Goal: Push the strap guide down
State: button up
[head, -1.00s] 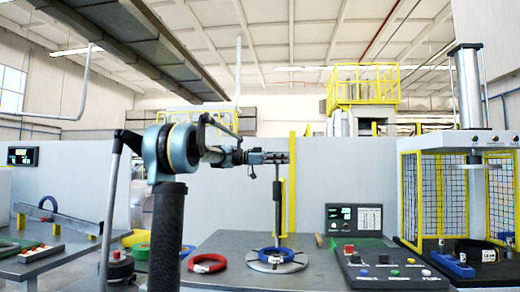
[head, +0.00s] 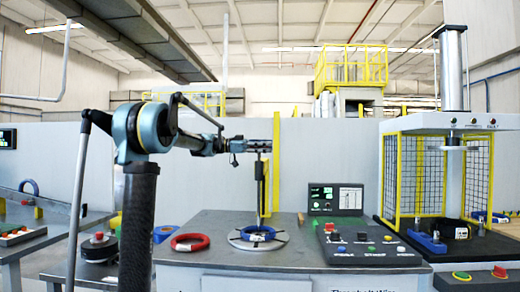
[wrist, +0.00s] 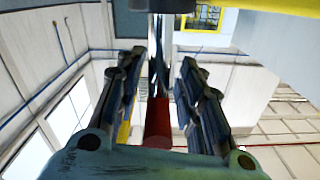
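My gripper (head: 266,146) is held level above the table, pointing right, at the top of a thin upright rod (head: 259,190). In the wrist view my gripper's two dark fingers (wrist: 158,85) are apart. A silver strip (wrist: 160,70) and a red piece (wrist: 158,122) show between them, with gaps on both sides. Whether the gripper touches the rod is unclear.
A red coil (head: 190,243) lies left of the plate. A control panel (head: 360,244) with a small display (head: 335,200) stands to the right. Farther right is a press cell with yellow mesh guards (head: 408,175). A side table (head: 50,232) stands left.

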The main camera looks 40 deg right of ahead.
jog(key=v, duration=1.2)
